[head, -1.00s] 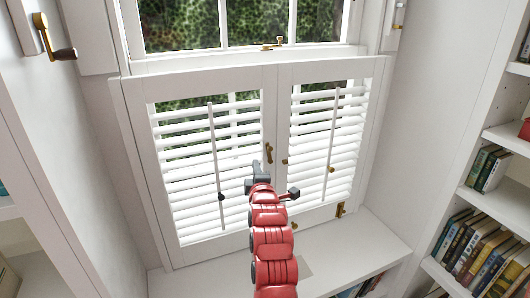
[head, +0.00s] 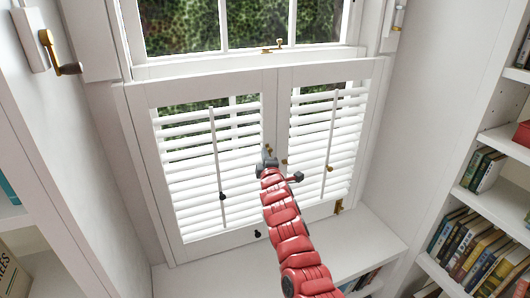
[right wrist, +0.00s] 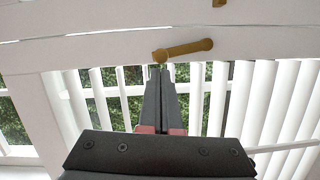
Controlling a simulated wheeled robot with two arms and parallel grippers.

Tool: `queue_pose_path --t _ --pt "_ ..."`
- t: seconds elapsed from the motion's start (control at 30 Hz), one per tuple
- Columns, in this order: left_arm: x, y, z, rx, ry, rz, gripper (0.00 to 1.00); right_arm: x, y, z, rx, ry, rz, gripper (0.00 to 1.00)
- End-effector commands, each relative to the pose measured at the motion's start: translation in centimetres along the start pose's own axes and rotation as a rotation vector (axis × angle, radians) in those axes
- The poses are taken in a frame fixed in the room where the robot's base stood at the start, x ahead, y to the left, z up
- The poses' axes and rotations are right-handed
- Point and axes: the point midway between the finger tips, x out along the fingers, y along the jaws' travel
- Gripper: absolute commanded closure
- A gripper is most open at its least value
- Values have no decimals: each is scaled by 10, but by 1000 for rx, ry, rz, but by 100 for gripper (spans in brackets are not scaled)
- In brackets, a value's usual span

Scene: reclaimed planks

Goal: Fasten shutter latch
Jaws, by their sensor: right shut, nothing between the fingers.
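The white shutters stand closed, a left panel (head: 139,150) and a right panel (head: 373,120) meeting at the middle. The brass latch lever (head: 268,149) is on the middle stile, its lower part hidden by my right gripper (head: 266,160). In the right wrist view the lever (right wrist: 184,49) lies along the stile, slightly tilted. A small brass piece (head: 284,161) sits on the right panel, apart from the lever; a brass bit (right wrist: 219,3) shows at the wrist view's top edge. My right gripper (right wrist: 160,72) is shut and empty, its tips at one lever end; contact cannot be told. My left gripper is out of view.
Tilt rods (head: 218,165) run down the louvres. A window sash with a brass catch (head: 272,47) is above. A white sill (head: 355,245) is below. Bookshelves (head: 455,265) stand at right, and a wall crank (head: 60,60) at left.

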Motion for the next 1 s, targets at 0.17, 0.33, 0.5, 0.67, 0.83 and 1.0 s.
queue_pose_path --t 0.17,0.33,0.5,0.67,0.83,1.0 --pt "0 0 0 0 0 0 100 0 0 0 0 0 1 100" --pt "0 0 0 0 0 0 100 0 0 1 2 0 1 100" --pt "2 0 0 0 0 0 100 0 3 3 31 -1 -6 100" --pt "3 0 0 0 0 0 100 1 4 4 58 0 -12 100" --pt "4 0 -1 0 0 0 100 1 5 6 81 0 -18 100" --pt "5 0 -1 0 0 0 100 2 7 8 111 0 -25 100"
